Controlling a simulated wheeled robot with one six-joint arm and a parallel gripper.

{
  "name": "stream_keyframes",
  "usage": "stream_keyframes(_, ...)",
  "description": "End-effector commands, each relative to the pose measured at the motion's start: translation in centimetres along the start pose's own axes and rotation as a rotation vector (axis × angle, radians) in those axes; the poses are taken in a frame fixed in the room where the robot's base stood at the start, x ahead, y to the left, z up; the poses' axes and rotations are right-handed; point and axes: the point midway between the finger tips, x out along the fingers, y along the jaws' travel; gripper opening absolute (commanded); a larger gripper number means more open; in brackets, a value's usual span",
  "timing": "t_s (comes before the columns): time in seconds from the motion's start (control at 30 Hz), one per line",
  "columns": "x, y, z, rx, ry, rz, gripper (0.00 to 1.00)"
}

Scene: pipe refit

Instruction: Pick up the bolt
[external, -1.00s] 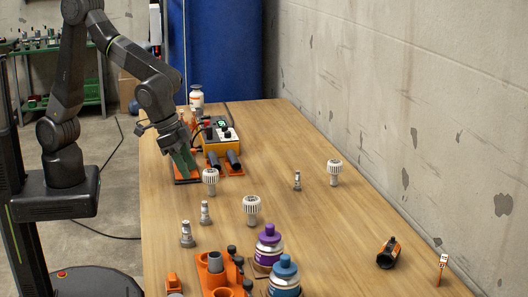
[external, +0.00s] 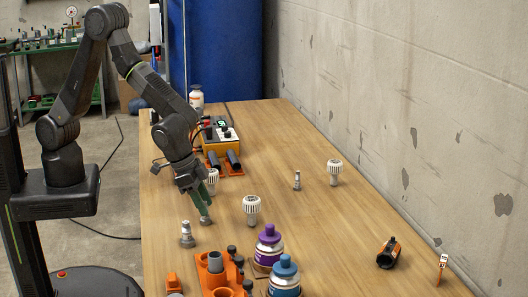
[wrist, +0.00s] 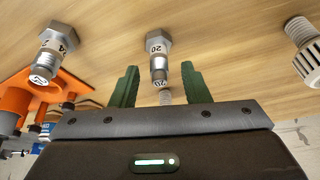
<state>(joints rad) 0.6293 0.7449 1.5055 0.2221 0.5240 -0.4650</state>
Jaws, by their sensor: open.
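A grey metal bolt marked 20 (wrist: 158,45) stands on the table in the wrist view, head down, in line with the gap between my fingers. In the external view this bolt (external: 206,221) is mostly hidden by my fingers. A second bolt, marked 24 (wrist: 52,50), stands to its left in the wrist view and nearer the camera in the external view (external: 187,235). A third bolt (external: 297,180) stands farther right. My gripper (external: 203,211) is open and empty, its green fingers (wrist: 160,78) pointing down close around or just above the bolt marked 20.
White ribbed valve heads stand nearby, one to the right (external: 252,208) and one behind my gripper (external: 213,178). An orange holder (external: 215,278) and purple-capped (external: 268,245) and blue-capped (external: 285,276) bottles stand in front. The table's right middle (external: 330,225) is clear.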

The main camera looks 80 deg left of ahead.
Motion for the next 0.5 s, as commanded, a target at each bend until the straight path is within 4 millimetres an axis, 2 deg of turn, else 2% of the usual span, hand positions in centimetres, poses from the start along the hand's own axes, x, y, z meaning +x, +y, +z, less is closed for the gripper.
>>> stream_keyframes(0.2, 2.4, 0.0, 0.1, 0.0, -0.001, -0.001, 0.42)
stream_keyframes(0.5, 2.7, 0.0, 0.1, 0.0, 0.0, 0.0, 0.42)
